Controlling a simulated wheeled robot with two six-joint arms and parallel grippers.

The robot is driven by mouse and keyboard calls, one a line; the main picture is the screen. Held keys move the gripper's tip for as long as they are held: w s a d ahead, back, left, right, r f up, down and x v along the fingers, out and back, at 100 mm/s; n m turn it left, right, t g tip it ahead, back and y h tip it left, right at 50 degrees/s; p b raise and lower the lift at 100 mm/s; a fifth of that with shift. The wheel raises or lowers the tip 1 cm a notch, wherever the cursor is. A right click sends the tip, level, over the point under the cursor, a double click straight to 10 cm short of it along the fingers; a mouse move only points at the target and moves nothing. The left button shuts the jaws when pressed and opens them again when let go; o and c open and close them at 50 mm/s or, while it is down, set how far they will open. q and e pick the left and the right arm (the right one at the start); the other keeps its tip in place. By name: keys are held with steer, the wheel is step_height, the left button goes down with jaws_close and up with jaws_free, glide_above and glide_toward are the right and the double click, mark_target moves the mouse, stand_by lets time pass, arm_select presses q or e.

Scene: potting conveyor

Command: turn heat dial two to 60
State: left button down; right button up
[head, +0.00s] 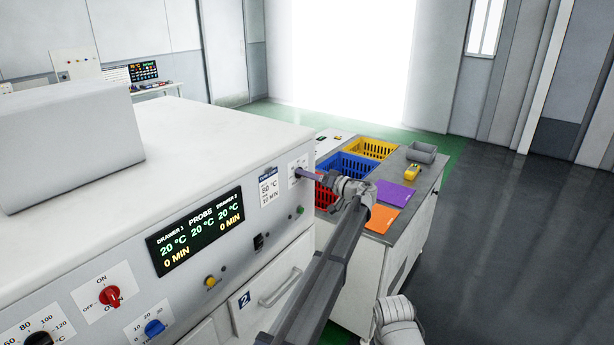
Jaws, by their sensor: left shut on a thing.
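The white cabinet's front panel carries the dial plate of heat dial two (297,165) at its far right end. My left gripper (304,173) reaches in from the right and is shut on the knob there. The gripper hides most of the knob, and its setting is too small to read. The display (197,229) shows 20 °C for drawer 1, probe and drawer 2, and 0 MIN for both drawers. A card (269,188) left of the dial plate reads 60 °C, possibly 80, and 10 MIN. My right gripper is not in view.
A red on/off switch (112,296), a blue dial (154,328), a yellow button (210,282) and a drawer handle (281,287) are on the cabinet. A side bench behind my gripper holds blue (345,167) and yellow (371,148) crates and a purple mat (395,195).

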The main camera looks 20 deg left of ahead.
arm_select(q)
steer(key=shift+m, duration=0.6)
steer(key=shift+c, duration=1.4)
jaws_free()
steer(key=v, duration=0.8)
steer(key=shift+a, duration=0.1)
